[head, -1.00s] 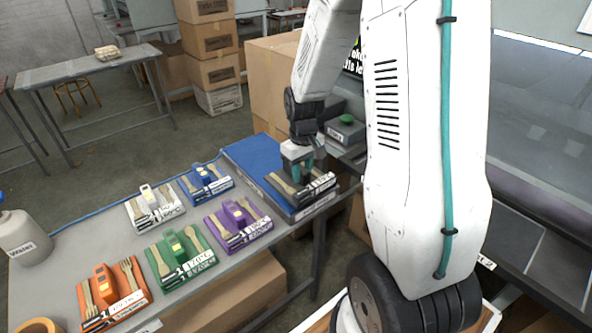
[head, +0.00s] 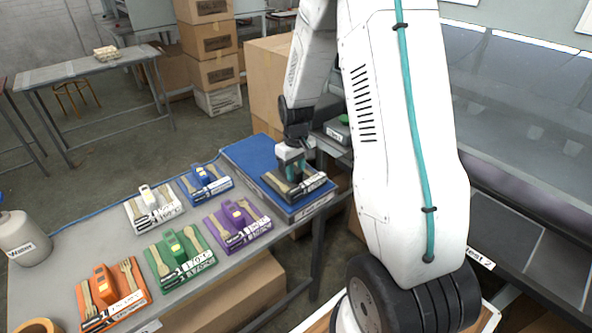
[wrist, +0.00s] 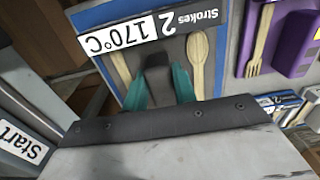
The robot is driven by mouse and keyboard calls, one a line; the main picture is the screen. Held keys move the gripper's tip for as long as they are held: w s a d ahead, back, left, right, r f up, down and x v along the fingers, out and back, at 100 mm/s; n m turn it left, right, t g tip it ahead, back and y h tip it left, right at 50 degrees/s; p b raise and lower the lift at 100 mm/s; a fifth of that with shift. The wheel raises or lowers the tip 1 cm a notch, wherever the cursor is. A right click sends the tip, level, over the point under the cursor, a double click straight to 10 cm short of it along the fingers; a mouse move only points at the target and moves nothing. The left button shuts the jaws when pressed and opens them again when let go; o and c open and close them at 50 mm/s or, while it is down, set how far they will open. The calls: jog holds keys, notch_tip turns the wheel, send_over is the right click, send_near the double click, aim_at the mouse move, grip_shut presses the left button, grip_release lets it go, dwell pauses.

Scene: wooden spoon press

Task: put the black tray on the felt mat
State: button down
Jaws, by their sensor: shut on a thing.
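The black tray (head: 310,186) carries wooden cutlery and a white label, read in the wrist view as "Strokes 2 170°C". My gripper (head: 291,168) is shut on the tray's dark handle (wrist: 158,75), with one teal finger on each side of it. The blue felt mat (head: 250,151) lies at the right end of the grey table. The tray is over the mat's front part, and blue mat shows around it in the wrist view (wrist: 90,17). I cannot tell whether the tray's underside touches the mat.
Purple (head: 237,226), blue (head: 205,181), white (head: 153,207), green (head: 180,257) and orange (head: 108,297) trays stand left of the mat. A white bottle (head: 22,238) is at the far left. Cardboard boxes (head: 268,80) stand behind. The mat's back part is clear.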

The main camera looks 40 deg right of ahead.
aim_at(296, 169)
jog(key=c, duration=1.1)
grip_release()
jog(key=shift+f, duration=0.1)
notch_tip(296, 169, up, 12)
jog(key=s+a+r, duration=0.5)
jog(key=a+r, duration=0.1)
jog(key=r, duration=0.1)
jog(key=shift+t, duration=0.6)
jog(key=s+a+r, duration=0.2)
jog(key=s+a, duration=0.1)
jog(key=s, duration=0.4)
jog(key=s+a+r, duration=0.2)
jog(key=s+a, duration=0.2)
jog(key=s, duration=0.4)
jog(key=s+a+r, duration=0.3)
jog(key=s, duration=0.4)
jog(key=shift+s+a, duration=0.2)
jog(key=shift+a, duration=0.15)
